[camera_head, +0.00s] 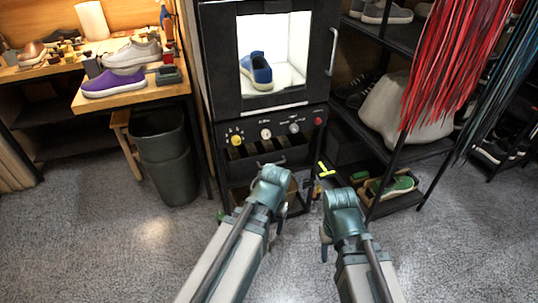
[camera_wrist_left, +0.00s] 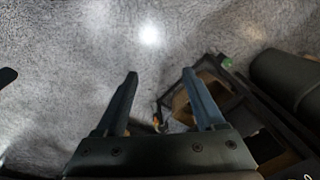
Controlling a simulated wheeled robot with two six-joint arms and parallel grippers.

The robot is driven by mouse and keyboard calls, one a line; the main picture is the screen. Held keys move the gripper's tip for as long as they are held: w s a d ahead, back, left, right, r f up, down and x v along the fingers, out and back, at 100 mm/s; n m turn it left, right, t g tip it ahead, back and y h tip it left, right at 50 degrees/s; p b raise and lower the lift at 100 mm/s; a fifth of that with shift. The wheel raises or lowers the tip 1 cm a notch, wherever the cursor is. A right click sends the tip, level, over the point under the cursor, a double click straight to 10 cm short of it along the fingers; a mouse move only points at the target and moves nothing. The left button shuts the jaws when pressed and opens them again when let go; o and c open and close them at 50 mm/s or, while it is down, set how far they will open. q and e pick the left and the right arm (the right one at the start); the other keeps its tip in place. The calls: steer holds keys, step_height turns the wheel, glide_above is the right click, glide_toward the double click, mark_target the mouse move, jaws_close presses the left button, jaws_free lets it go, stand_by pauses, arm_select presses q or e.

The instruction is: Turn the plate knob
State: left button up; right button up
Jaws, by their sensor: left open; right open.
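A black cabinet (camera_head: 262,115) stands ahead in the head view, with a control panel under its lit chamber. The panel has a yellow knob (camera_head: 236,140), a white knob (camera_head: 265,134), a grey knob (camera_head: 294,128) and a red button (camera_head: 318,121). The labels are too small to read, so I cannot tell which is the plate knob. My left gripper (camera_wrist_left: 160,74) is open and empty over the floor in the left wrist view. My right gripper (camera_head: 325,242) hangs below its wrist, partly hidden, open. Both grippers are below and apart from the panel.
A blue shoe (camera_head: 258,68) stands in the lit chamber. A workbench (camera_head: 150,100) with sneakers and a dark bin (camera_head: 165,160) are at left. A black shoe rack (camera_head: 425,148) with hanging red laces (camera_head: 455,65) is at right. The front floor is clear.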

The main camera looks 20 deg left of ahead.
arm_select(q)
steer(key=w+a+f+m+t+y+b, duration=0.1)
steer(key=w+a+f+y+b, duration=0.2)
steer(key=f+b, duration=0.5)
steer(key=m+t+y+b, duration=0.3)
steer(key=m+t+y, duration=0.3)
steer(key=m+t, duration=1.2)
glide_toward(267, 136)
steer(key=w+a+r+m+g, duration=0.1)
steer(key=w, duration=0.1)
steer(key=w+a+r+m+g, duration=0.1)
steer(key=w+m+g, duration=0.1)
steer(key=w, duration=0.1)
steer(key=w+a+r+m+g, duration=0.1)
steer(key=w+a+m, duration=0.1)
steer(key=w, duration=0.1)
steer(key=shift+r+g, duration=0.4)
arm_select(e)
step_height(267, 136, down, 14)
steer(key=shift+r, duration=0.15)
arm_select(q)
jaws_close()
